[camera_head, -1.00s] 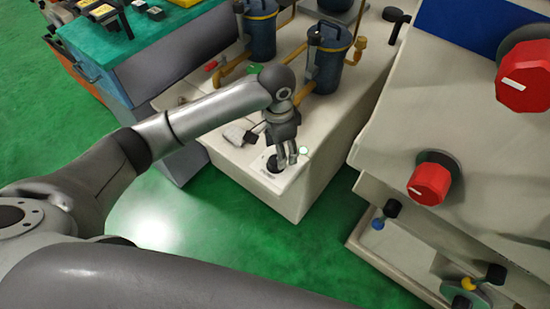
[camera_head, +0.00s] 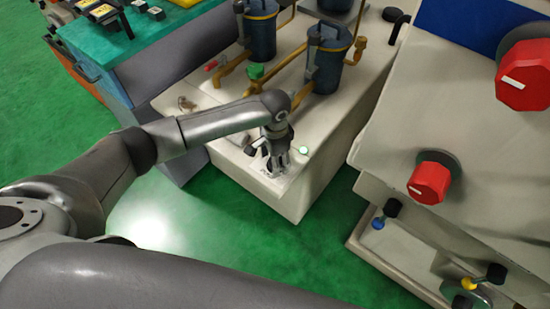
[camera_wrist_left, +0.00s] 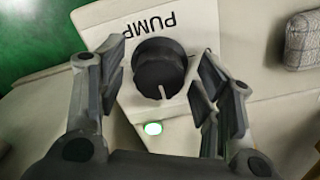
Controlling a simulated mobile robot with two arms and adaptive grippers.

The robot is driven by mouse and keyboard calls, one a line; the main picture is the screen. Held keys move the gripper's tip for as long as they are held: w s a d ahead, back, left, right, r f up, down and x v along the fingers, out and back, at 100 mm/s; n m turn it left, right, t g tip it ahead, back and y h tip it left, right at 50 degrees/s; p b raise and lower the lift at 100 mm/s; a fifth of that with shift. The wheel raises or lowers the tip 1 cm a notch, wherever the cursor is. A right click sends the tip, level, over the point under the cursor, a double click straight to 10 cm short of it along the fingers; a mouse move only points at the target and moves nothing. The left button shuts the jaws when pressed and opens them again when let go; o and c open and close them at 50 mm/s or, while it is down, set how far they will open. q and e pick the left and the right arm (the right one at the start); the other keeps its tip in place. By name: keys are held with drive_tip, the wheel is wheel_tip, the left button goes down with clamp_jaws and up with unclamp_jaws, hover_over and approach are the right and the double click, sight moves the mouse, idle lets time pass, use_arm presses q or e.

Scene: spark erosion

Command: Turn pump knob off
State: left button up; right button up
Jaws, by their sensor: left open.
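The pump knob (camera_wrist_left: 158,70) is black and round with a white pointer line. It sits on a white plate (camera_wrist_left: 195,30) marked PUMP in the left wrist view. My left gripper (camera_wrist_left: 165,85) is open, with one finger on each side of the knob; I cannot tell whether either finger touches it. In the head view the left gripper (camera_head: 277,166) is over the front corner of the pale pump unit (camera_head: 310,180) and mostly hides the knob. A lit green lamp (camera_wrist_left: 153,129) is beside the knob, and it also shows in the head view (camera_head: 304,150). My right gripper is not in view.
Two dark filter canisters (camera_head: 327,65) with brass pipes stand behind on the pump unit. A pale machine with red knobs (camera_head: 429,182) stands at the right. Green floor lies in front.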

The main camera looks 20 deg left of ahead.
use_arm(q)
drive_tip(key=c, duration=1)
drive_tip(key=shift+r+n+p, duration=0.1)
drive_tip(key=shift+n+p, duration=0.3)
drive_tip(key=shift+p, duration=0.35)
drive_tip(key=n+p, duration=0.3)
drive_tip(key=p, duration=0.1)
drive_tip(key=n+p, duration=0.4)
drive_tip(key=p, duration=0.1)
drive_tip(key=shift+s+d+r, duration=0.1)
drive_tip(key=shift+d, duration=0.1)
drive_tip(key=n+p, duration=0.2)
drive_tip(key=n, duration=0.1)
drive_tip(key=n+p, duration=0.1)
drive_tip(key=n, duration=0.1)
drive_tip(key=shift+n+p, duration=0.35)
drive_tip(key=shift+n, duration=0.05)
drive_tip(key=shift+f+n+p, duration=0.15)
drive_tip(key=shift+n+p, duration=0.3)
drive_tip(key=shift+n, duration=0.65)
drive_tip(key=shift+f+n+p, duration=0.1)
drive_tip(key=shift+n+p, duration=0.35)
drive_tip(key=shift+n, duration=0.65)
